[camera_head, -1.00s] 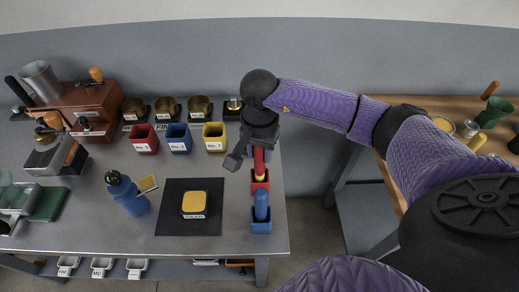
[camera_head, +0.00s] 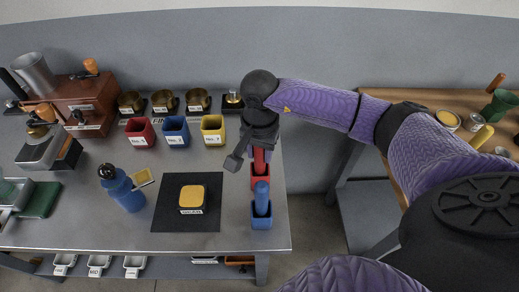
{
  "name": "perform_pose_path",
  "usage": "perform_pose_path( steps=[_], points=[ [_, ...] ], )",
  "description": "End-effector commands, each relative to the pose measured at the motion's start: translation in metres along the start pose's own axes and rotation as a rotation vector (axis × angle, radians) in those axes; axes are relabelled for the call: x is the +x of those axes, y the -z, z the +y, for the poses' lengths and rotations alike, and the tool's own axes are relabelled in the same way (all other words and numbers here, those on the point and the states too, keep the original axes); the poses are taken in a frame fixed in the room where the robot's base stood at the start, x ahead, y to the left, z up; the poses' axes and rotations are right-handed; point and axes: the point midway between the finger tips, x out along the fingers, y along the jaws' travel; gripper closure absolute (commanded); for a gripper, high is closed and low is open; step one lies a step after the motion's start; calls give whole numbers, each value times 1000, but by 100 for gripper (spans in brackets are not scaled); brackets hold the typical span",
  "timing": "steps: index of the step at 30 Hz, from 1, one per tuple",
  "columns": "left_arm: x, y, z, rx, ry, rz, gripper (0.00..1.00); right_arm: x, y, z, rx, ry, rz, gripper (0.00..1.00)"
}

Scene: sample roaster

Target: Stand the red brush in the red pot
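Whether the fingers are closed on the brush is too small and covered to tell. My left gripper is not in view.
A black mat with a yellow-topped block (camera_head: 192,197) and a blue bottle (camera_head: 123,188) lie to the left. Red, blue and yellow cups (camera_head: 212,128) stand behind.

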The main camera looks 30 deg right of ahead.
Motion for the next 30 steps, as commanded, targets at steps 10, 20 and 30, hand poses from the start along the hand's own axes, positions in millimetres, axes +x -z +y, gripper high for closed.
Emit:
perform_pose_path(
  steps=[10,20,30],
  points=[
    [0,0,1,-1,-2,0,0,0,0,0,0,0,0,20],
    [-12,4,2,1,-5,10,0,-54,1,-1,0,5,5,20],
    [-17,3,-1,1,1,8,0,-100,0,0,0,0,1,20]
  ],
)
